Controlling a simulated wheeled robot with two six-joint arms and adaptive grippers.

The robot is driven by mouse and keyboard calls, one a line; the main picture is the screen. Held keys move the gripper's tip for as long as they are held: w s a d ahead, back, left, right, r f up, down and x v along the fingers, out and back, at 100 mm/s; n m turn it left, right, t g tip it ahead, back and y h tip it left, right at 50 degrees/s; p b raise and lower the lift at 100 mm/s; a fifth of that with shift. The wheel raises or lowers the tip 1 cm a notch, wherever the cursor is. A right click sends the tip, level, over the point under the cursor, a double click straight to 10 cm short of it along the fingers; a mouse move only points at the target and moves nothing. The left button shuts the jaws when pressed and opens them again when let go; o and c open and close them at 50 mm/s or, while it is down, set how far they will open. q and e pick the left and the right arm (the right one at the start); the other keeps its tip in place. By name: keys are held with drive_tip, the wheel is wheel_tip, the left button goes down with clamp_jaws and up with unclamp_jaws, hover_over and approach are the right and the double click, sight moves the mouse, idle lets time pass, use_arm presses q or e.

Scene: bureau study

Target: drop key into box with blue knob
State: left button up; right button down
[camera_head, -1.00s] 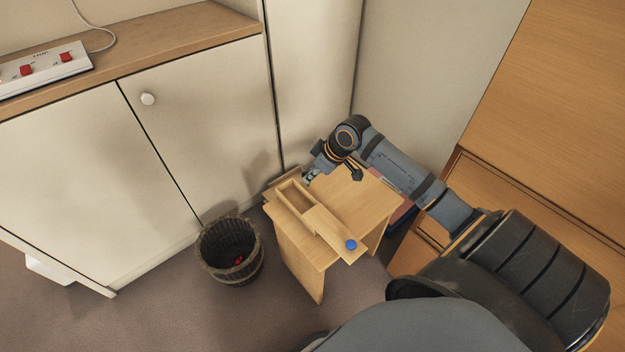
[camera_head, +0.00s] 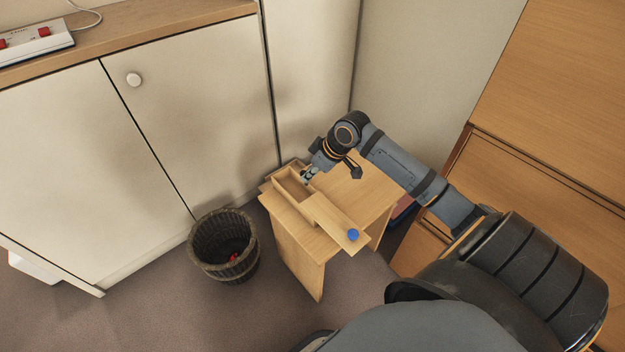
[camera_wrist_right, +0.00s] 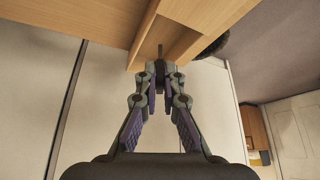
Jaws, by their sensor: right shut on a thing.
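The box with the blue knob (camera_head: 353,235) stands on a small wooden table (camera_head: 375,196). Its lid is slid toward the knob end, so the far part of the box (camera_head: 291,188) is open. My right gripper (camera_head: 308,177) is at the edge of this opening. In the right wrist view my right gripper (camera_wrist_right: 161,72) is shut on a small dark, thin thing, seemingly the key (camera_wrist_right: 160,52), which points toward the wooden box. The key cannot be made out in the head view. My left gripper is not in view.
A dark wicker bin (camera_head: 224,247) with something red inside stands on the floor left of the table. White cupboards (camera_head: 190,110) with a wooden top are behind. A white power strip (camera_head: 35,42) lies at top left. Wooden furniture (camera_head: 550,150) is at right.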

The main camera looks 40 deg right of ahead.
drive_tip(key=c, duration=1.4)
unclamp_jaws()
wheel_tip(320, 180, up, 10)
drive_tip(key=shift+r, duration=0.1)
